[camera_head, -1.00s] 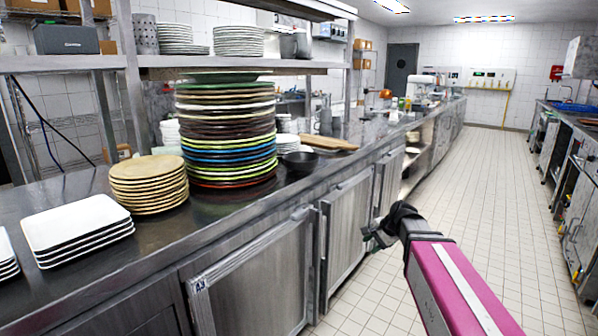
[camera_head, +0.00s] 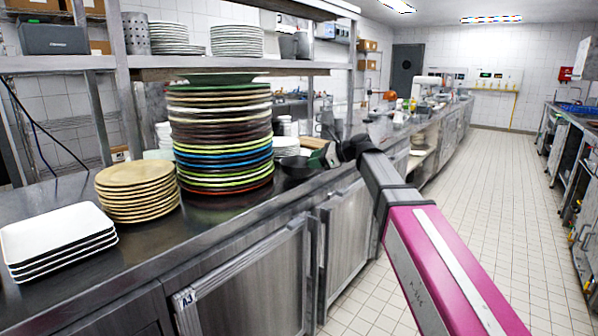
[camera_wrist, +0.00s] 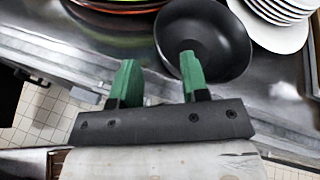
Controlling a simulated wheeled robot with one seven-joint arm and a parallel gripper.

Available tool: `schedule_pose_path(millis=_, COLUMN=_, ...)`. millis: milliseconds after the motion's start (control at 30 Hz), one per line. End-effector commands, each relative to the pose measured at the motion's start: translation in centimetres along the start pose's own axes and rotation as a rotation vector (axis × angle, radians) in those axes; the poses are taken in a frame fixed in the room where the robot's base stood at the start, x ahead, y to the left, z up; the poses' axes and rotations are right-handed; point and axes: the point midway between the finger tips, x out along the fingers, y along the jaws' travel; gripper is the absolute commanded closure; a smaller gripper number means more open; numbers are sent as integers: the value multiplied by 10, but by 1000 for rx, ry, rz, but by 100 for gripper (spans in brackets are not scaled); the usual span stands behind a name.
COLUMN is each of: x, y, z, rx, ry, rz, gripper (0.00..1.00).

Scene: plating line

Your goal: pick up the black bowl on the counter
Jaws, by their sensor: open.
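The black bowl (camera_head: 297,167) stands on the metal counter (camera_head: 246,213), just right of the tall stack of coloured plates (camera_head: 222,160). In the wrist view the bowl (camera_wrist: 222,32) is at the top, right of centre, upright and empty. My gripper (camera_head: 322,157) is over the counter's front edge beside the bowl in the head view. In the wrist view my gripper (camera_wrist: 158,78) is open with green fingers apart. The right finger overlaps the bowl's near part in the picture; the left finger is outside it. I cannot tell whether they touch.
The plate stack stands close to the bowl's left. White plates (camera_wrist: 283,26) lie close to its right in the wrist view. Tan plates (camera_head: 138,188) and square white plates (camera_head: 58,240) stand further left. A shelf (camera_head: 235,66) hangs above the counter's back. The tiled floor aisle (camera_head: 480,190) is clear.

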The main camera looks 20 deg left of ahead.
Motion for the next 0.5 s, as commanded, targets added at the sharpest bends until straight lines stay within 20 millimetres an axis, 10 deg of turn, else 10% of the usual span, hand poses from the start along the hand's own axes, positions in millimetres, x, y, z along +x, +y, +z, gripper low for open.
schedule_pose_path(millis=500, x=55, y=2, z=-3, rx=-2, ry=2, rz=2, gripper=58)
